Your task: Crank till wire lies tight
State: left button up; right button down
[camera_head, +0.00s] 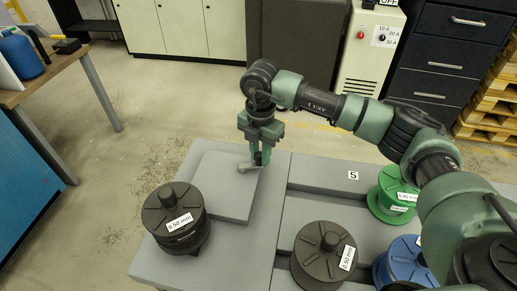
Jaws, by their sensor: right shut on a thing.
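My right gripper (259,156) points down over the far part of the grey bench and is shut on a small grey crank handle (246,167), whose short arm shows just left of the fingertips. The crank sits by a raised grey block (222,204). A black spool (175,208) labelled "0.50 mm" stands on the left of the bench, its lid knob upright. No wire can be made out. My left gripper is out of view.
Another black spool (320,262), a blue spool (405,262) and a green spool (392,200) stand on the grey bench at right. A small "5" tag (353,175) lies behind them. A wooden table (40,80) is at far left, with open floor between.

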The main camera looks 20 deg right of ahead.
jog(key=shift+s+a+m, duration=0.15)
jog(key=shift+s+m, duration=0.25)
jog(key=shift+m, duration=0.55)
jog(key=shift+s+a+m, duration=0.15)
jog(key=shift+s+m, duration=0.2)
jog(key=shift+m, duration=0.6)
jog(key=c, duration=1.2)
grip_release()
notch_tip(320, 180, up, 8)
